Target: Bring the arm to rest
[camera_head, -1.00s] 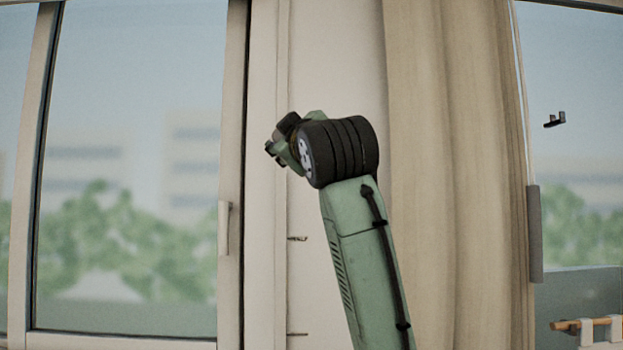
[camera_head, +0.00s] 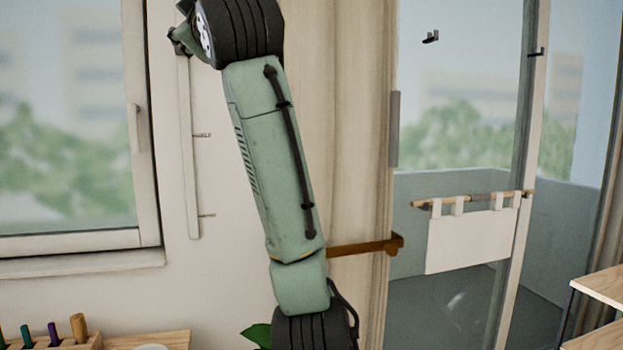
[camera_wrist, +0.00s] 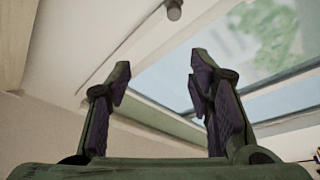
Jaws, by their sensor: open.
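My gripper (camera_wrist: 158,72) shows in the wrist view with its two dark fingers apart and nothing between them. Behind the fingers are a pale wall and a window, seen tilted. In the head view my green arm stands nearly upright near the middle, leaning left toward the top. Its upper end meets the top edge of the picture, and I cannot make out the gripper fingers there.
A window (camera_head: 65,150) is at the left and a beige curtain (camera_head: 358,120) behind my arm. A white cloth (camera_head: 470,240) hangs from a rod at right. A wooden shelf (camera_head: 605,285) stands at far right. A wooden surface (camera_head: 172,340) with upright tools (camera_head: 53,333) is at lower left.

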